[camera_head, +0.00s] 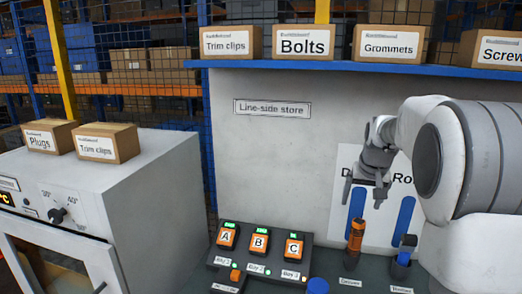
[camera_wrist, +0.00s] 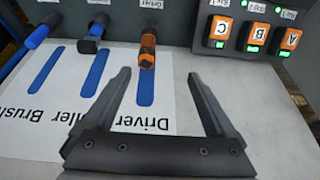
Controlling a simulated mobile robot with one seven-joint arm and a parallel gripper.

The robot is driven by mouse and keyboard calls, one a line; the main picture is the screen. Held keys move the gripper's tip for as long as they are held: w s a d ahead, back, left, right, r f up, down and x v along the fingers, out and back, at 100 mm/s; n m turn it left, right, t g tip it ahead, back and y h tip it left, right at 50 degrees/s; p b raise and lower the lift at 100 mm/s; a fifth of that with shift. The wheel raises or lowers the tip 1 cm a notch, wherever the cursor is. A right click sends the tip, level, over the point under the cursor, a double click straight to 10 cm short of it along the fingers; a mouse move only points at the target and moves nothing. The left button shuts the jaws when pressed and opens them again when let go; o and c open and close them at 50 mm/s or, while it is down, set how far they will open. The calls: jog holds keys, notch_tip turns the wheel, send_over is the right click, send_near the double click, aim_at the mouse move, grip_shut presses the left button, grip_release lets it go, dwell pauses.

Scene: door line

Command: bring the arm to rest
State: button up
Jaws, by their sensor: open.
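My gripper (camera_head: 363,196) is raised in front of the back panel, above and near the orange-and-black driver (camera_head: 355,236) standing at the counter. In the wrist view my gripper (camera_wrist: 158,75) has its two fingers spread wide with nothing between them. The driver (camera_wrist: 147,50) shows just beyond the fingertips in that view, and I see no contact with it. My arm (camera_head: 455,160) reaches in from the right side of the head view and hides part of the board behind it.
A white tool board (camera_wrist: 60,110) has blue tool shapes. Blue-handled tools (camera_wrist: 97,28) stand beside the driver. A charger (camera_head: 245,265) holds orange blocks marked A, B and C. A blue shelf (camera_head: 350,68) with boxes runs above. An oven-like cabinet (camera_head: 150,170) stands left.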

jog(key=s+a+r+n, duration=0.1)
jog(key=s+a+r, duration=0.2)
jog(key=s+a, duration=0.35)
jog(key=s+a+r+n, duration=0.1)
jog(key=s+a+r, duration=0.2)
jog(key=s, duration=0.7)
jog(key=s+a+f, duration=0.2)
jog(key=s, duration=0.5)
jog(key=s+a+f+n+t+y, duration=0.1)
jog(key=s+a+f, duration=0.1)
jog(key=s, duration=0.6)
jog(key=shift+s, duration=0.3)
jog(key=shift+a, duration=0.1)
